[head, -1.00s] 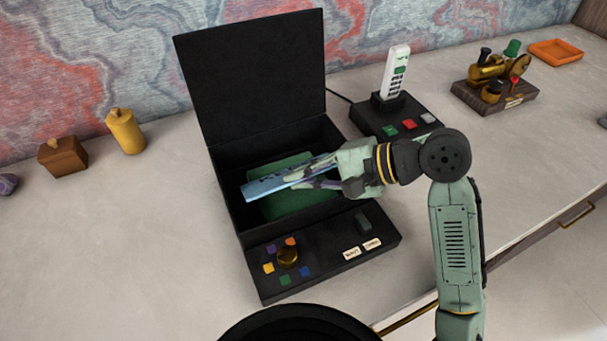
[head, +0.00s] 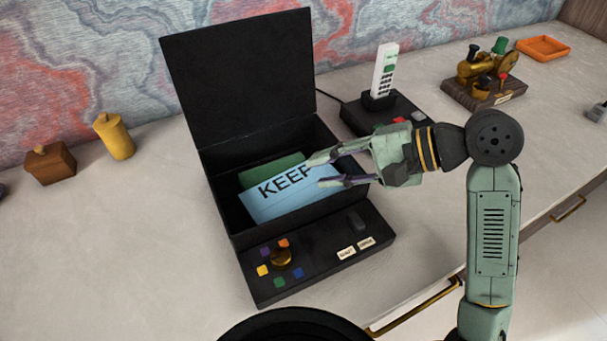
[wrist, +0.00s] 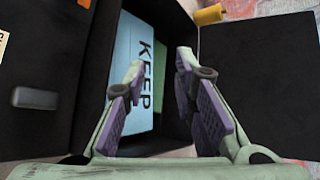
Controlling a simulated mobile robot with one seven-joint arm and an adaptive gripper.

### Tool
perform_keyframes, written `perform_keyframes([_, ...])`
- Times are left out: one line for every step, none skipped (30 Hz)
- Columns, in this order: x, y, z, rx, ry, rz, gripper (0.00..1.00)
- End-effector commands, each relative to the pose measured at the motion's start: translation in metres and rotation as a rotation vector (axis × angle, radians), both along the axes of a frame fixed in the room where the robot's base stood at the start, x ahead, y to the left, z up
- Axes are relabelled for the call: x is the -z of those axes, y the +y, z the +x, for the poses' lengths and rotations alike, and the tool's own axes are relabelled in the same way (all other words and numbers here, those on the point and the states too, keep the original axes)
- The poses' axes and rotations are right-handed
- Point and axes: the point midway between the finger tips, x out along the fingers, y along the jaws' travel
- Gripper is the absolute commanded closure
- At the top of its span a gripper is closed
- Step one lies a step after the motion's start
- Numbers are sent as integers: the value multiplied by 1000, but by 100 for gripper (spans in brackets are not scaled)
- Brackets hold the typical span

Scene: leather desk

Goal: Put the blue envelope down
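The blue envelope (head: 285,200), printed "KEEP", lies in the open black box (head: 220,192), partly over a green piece (head: 262,171). It also shows in the wrist view (wrist: 124,65), with the green piece (wrist: 159,70) beside it. My gripper (head: 318,170) is at the right side of the box, over the envelope's right end. In the wrist view its purple-padded fingers (wrist: 160,85) are spread apart with nothing between them. The fingers hide part of the envelope's right end in the head view.
The box's lid (head: 240,75) stands up behind it.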

Motion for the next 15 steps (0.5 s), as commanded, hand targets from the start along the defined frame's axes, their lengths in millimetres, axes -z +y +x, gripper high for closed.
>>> perform_keyframes([-4, -9, -2, 1, 0, -2, 75])
perform_keyframes([-6, -14, -3, 2, 0, -2, 75])
perform_keyframes([-10, -20, -5, 2, -1, -1, 75])
perform_keyframes([-13, -24, -7, 1, 0, -1, 75])
perform_keyframes([-15, -28, -8, 1, 0, -2, 75])
perform_keyframes([-18, -32, -9, 0, 0, -1, 75])
perform_keyframes([-19, -35, -10, 0, 0, -1, 75])
perform_keyframes([-21, -38, -11, 0, 0, -1, 75])
perform_keyframes([-22, -40, -11, 0, 0, -1, 75])
perform_keyframes([-23, -42, -12, -1, 1, -2, 75])
perform_keyframes([-24, -43, -12, 0, 0, -1, 75])
perform_keyframes([-25, -44, -13, 0, 0, -1, 75])
perform_keyframes([-26, -44, -13, 0, 0, -1, 75])
perform_keyframes([-26, -45, -13, -1, 1, 0, 75])
perform_keyframes([-26, -45, -13, -1, 1, 0, 75])
